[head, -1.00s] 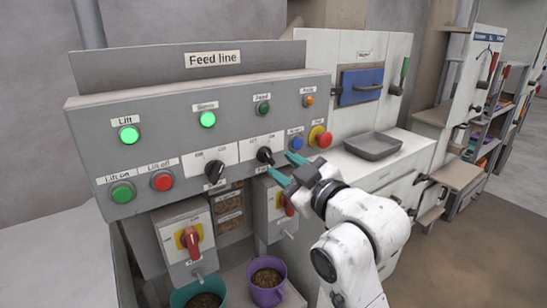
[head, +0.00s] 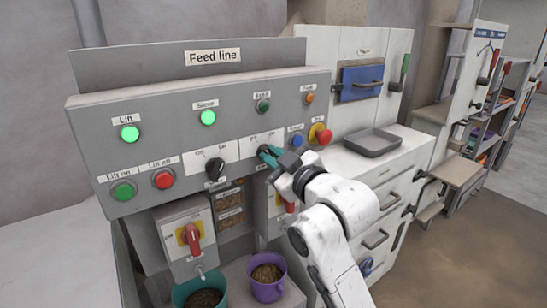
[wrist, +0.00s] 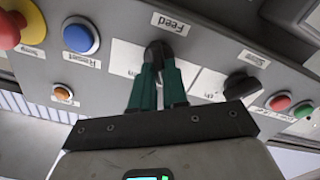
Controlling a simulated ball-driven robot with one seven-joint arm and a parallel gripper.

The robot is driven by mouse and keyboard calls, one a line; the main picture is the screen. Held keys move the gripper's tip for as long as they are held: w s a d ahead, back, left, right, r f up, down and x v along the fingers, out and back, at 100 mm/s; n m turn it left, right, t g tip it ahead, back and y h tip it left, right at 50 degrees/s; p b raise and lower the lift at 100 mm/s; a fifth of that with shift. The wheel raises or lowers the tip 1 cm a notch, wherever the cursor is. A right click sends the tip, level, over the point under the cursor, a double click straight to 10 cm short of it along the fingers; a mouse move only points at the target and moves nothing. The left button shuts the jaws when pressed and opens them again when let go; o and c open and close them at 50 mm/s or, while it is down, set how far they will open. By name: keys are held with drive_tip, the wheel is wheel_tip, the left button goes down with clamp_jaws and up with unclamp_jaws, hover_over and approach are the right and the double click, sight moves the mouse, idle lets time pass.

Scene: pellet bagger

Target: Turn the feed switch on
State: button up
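The feed switch is a black rotary knob (head: 263,149) on the grey "Feed line" panel, mostly covered by my fingers in the head view. In the wrist view the knob (wrist: 158,49) shows beside its "Feed" label. My gripper (head: 270,155) has its teal fingers closed in on the knob, one on each side. The fingers also show in the wrist view (wrist: 159,66), with the knob between their tips. The knob's exact angle is hard to tell. The green Feed lamp (head: 263,106) above is dark.
A second black knob (head: 215,168) sits left of the feed switch. The blue reset button (head: 296,141) and red emergency stop (head: 320,134) are close on the right. Lift (head: 130,134) and Sieve (head: 208,118) lamps glow green. A purple bucket (head: 268,291) stands below.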

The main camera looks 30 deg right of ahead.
clamp_jaws()
drive_tip(key=shift+m+p, duration=0.35)
drive_tip(key=shift+m, duration=0.05)
drive_tip(key=m+p, duration=0.3)
drive_tip(key=m, duration=0.1)
drive_tip(key=shift+d+r+m, duration=0.1)
drive_tip(key=shift+r+m, duration=0.05)
drive_tip(key=shift+m, duration=0.25)
drive_tip(key=shift+d+m+p, duration=0.15)
drive_tip(key=shift+m+p, duration=0.85)
drive_tip(key=shift+m, duration=0.6)
drive_tip(key=shift+d+m+p, duration=0.1)
drive_tip(key=shift+m+p, duration=0.9)
drive_tip(key=shift+m, duration=0.6)
drive_tip(key=shift+f, duration=0.2)
drive_tip(key=o, duration=0.6)
unclamp_jaws()
drive_tip(key=shift+c, duration=0.2)
drive_tip(key=shift+s, duration=0.1)
